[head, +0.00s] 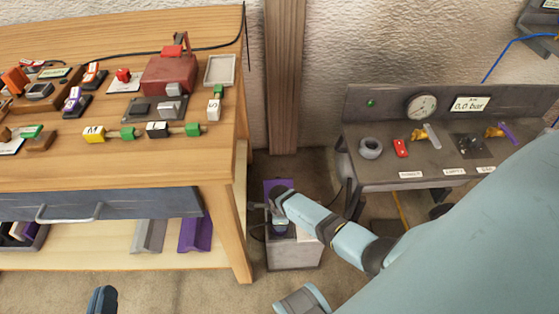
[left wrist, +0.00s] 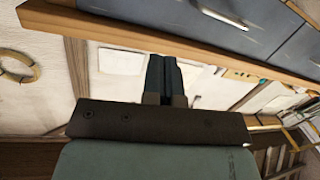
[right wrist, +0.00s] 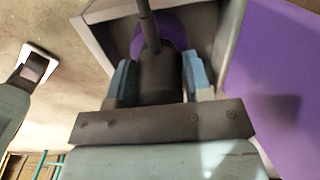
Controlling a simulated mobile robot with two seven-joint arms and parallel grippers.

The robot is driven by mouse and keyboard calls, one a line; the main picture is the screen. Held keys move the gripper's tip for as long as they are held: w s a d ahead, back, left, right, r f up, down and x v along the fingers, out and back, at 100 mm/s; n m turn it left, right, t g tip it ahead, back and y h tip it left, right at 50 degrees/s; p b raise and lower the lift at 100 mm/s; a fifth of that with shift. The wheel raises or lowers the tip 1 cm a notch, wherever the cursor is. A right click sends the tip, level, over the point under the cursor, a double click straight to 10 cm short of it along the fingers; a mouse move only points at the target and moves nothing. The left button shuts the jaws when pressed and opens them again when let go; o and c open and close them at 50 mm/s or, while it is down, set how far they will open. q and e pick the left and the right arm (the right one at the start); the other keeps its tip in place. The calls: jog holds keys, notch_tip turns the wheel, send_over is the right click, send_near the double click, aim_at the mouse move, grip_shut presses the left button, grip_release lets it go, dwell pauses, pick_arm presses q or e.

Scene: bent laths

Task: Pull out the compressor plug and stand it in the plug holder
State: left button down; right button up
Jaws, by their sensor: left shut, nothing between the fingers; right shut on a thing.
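My right gripper (right wrist: 160,80) is shut on the dark plug (right wrist: 157,78), with a cable running up from it. A purple ring (right wrist: 178,32) shows behind the plug inside a grey open-topped box; I cannot tell whether the plug sits in the ring or is apart from it. In the head view, my right gripper (head: 279,222) is low at the grey box (head: 293,257), between bench and console, and mostly hides the plug. I cannot tell which part is the plug holder. My left gripper (left wrist: 165,80) is shut and empty; it also shows at the bottom of the head view (head: 102,300).
A wooden bench (head: 180,165) with a drawer and many small parts stands left. A grey console (head: 420,178) with a gauge and levers stands right. A purple panel (right wrist: 280,85) rises beside the box. My right arm covers the lower right.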

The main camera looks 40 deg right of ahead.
jog(key=shift+r+p, duration=0.75)
jog(key=shift+p, duration=0.05)
jog(key=shift+r+p, duration=0.75)
jog(key=shift+p, duration=0.15)
jog(key=shift+r+p, duration=0.95)
jog(key=shift+p, duration=0.15)
pick_arm(q)
jog(key=s+a+f+g+y, duration=0.2)
jog(key=a+f+g, duration=0.1)
jog(key=f, duration=0.3)
jog(key=shift+s+a+g+y, duration=0.2)
jog(key=shift+a+g+y, duration=0.1)
jog(key=shift+y, duration=0.1)
pick_arm(e)
jog(key=shift+s, duration=0.1)
